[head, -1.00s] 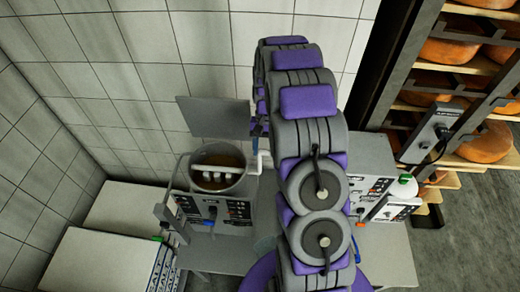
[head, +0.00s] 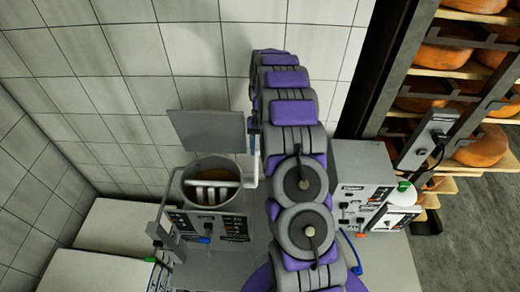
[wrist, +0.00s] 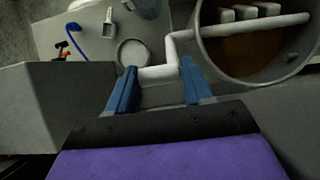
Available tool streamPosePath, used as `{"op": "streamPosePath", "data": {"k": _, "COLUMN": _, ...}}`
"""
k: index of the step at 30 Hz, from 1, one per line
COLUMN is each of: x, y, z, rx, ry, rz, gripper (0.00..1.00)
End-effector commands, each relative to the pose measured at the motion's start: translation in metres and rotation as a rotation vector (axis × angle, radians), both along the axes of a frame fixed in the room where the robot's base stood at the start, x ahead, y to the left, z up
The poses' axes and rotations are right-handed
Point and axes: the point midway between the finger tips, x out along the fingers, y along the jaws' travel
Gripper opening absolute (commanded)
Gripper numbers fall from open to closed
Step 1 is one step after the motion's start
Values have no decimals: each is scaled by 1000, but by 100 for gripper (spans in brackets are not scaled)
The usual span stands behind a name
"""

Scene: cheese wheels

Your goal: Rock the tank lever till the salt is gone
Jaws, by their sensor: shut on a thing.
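The tank (head: 187,196) is a round grey open pot on a bench, with brown contents (head: 213,172) and a bar carrying white paddles (head: 210,192). In the wrist view the tank (wrist: 205,50) is at upper right. Its lever (wrist: 158,73), a white bent rod, comes out of the tank's left side; it also shows in the head view (head: 252,170). My gripper (wrist: 156,72) is shut on the lever's end, one blue finger on each side. In the head view my arm hides most of the gripper. I cannot make out any salt.
A raised grey panel (head: 208,131) stands behind the tank. A grey control box (head: 362,182) is to the right, with a rack of orange cheese wheels (head: 483,147) beyond. White worktops (head: 115,228) lie at left. A tiled wall closes the back.

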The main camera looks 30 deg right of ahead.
Motion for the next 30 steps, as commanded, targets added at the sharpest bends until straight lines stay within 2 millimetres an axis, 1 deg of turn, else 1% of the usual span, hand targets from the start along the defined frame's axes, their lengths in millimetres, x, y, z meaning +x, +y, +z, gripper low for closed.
{"op": "streamPosePath", "data": {"k": 1, "x": 3, "y": -3, "z": -1, "rx": -8, "ry": -12, "rz": -1, "gripper": 0}}
{"op": "streamPosePath", "data": {"k": 12, "x": 5, "y": -8, "z": -2, "rx": -6, "ry": -15, "rz": -2, "gripper": 0}}
{"op": "streamPosePath", "data": {"k": 13, "x": 5, "y": -8, "z": -2, "rx": -6, "ry": -15, "rz": -2, "gripper": 52}}
{"op": "streamPosePath", "data": {"k": 18, "x": 4, "y": -7, "z": -2, "rx": -3, "ry": -11, "rz": -1, "gripper": 68}}
{"op": "streamPosePath", "data": {"k": 20, "x": 3, "y": -5, "z": -1, "rx": -4, "ry": -11, "rz": 0, "gripper": 72}}
{"op": "streamPosePath", "data": {"k": 30, "x": 1, "y": 5, "z": 1, "rx": -9, "ry": -8, "rz": 1, "gripper": 72}}
